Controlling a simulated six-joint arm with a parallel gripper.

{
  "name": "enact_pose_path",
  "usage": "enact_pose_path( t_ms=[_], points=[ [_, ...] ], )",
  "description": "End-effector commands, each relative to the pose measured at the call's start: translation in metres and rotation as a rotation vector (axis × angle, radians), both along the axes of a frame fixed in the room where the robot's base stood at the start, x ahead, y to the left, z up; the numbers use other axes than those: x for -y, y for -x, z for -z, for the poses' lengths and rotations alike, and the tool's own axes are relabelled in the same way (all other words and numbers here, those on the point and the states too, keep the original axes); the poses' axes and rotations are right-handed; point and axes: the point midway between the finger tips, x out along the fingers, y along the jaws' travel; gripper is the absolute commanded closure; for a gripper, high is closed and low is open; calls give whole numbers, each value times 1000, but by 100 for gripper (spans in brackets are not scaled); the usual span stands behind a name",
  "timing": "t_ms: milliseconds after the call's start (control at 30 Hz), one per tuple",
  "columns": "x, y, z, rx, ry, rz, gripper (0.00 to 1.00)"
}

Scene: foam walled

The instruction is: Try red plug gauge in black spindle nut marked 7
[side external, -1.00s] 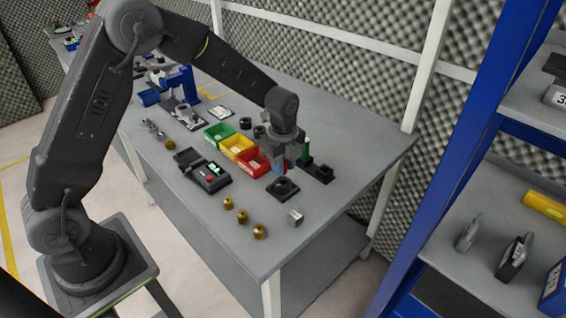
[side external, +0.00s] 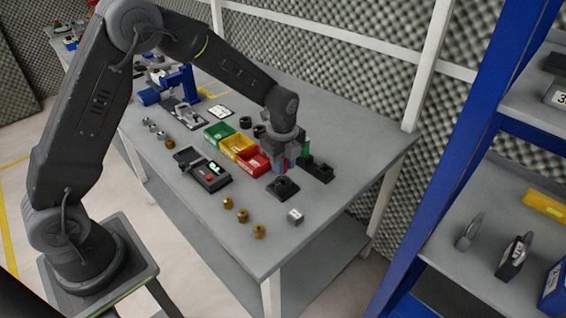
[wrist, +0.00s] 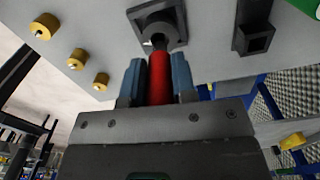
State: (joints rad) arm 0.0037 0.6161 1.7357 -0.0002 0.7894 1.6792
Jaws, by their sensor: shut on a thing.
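My gripper (wrist: 158,80) has blue fingers shut on the red plug gauge (wrist: 160,78). That bore is in a black square-based piece (wrist: 165,22), which also shows on the bench in the side view (side external: 283,188). I cannot read a 7 on it or tell nut from holder. In the side view my gripper (side external: 284,166) is just above and behind this piece. Whether the tip is inside the bore or just above it cannot be told.
A black stand (side external: 322,173) with a green gauge (side external: 305,148) is close on the right. A red bin (side external: 252,162) is close on the left. Brass pieces (side external: 259,231) and a small silver block (side external: 295,216) lie in front. Two black rings (side external: 259,131) lie behind.

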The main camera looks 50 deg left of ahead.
Motion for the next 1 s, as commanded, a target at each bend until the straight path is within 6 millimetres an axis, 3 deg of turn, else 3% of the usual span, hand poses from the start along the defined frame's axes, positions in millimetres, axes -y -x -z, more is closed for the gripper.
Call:
enact_pose_path(
  t_ms=[1000],
  points=[
    [0,0,13,0,0,0,100]
  ],
)
